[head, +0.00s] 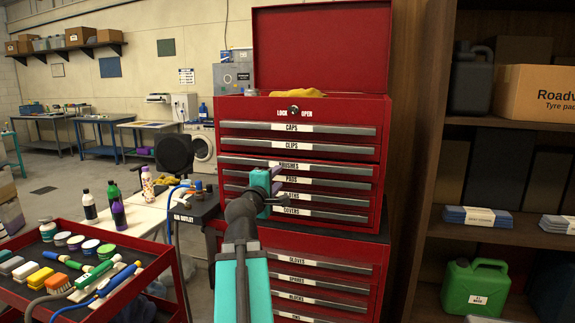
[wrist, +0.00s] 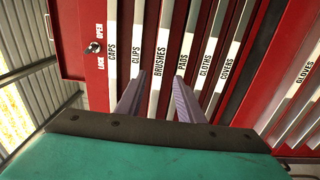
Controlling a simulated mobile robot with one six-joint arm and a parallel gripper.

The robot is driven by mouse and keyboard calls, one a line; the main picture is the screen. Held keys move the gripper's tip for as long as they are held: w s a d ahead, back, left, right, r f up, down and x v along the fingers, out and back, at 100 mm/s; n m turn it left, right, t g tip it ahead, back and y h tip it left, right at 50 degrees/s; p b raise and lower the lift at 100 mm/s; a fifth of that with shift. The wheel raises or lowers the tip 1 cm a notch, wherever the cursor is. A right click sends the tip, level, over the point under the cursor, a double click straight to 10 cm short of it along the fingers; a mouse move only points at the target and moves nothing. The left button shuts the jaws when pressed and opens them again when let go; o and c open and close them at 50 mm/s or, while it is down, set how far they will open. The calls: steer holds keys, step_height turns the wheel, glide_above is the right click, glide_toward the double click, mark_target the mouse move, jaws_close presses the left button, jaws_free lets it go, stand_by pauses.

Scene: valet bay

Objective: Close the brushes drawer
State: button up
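The red tool chest (head: 316,107) stands ahead of me with a column of labelled drawers. The brushes drawer (head: 330,172) is third from the top, under the clips drawer. Its front seems to stand slightly proud of the others, and my gripper hides a little of its lower part. In the wrist view the brushes drawer (wrist: 161,62) shows its label straight ahead, between the fingertips. My gripper (wrist: 160,80) is open and empty, its two fingers apart and pointing at the drawer fronts. In the head view my gripper (head: 274,178) is before the brushes and pads drawers; contact cannot be told.
A wooden shelf (head: 500,125) with a green can (head: 475,288) is on the right. The chest's lid (head: 320,48) is up.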

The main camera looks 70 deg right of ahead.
mark_target(289, 166)
steer(key=shift+d+r+p, duration=0.15)
steer(key=shift+d+p, duration=0.6)
steer(key=shift+p, duration=0.55)
steer(key=shift+d+p, duration=0.25)
steer(key=shift+p, duration=0.6)
steer(key=d+p, duration=0.1)
steer(key=p, duration=0.5)
steer(key=shift+w+d, duration=0.1)
steer(key=shift+d, duration=0.3)
steer(key=shift+w+d+p, duration=0.15)
steer(key=shift+d+p, duration=0.45)
steer(key=shift+d, duration=1.5)
steer(key=shift+w+d+p, duration=0.1)
steer(key=shift+d+p, duration=0.45)
steer(key=shift+d, duration=1.5)
steer(key=shift+f, duration=0.2)
steer(key=shift+c, duration=0.2)
jaws_close()
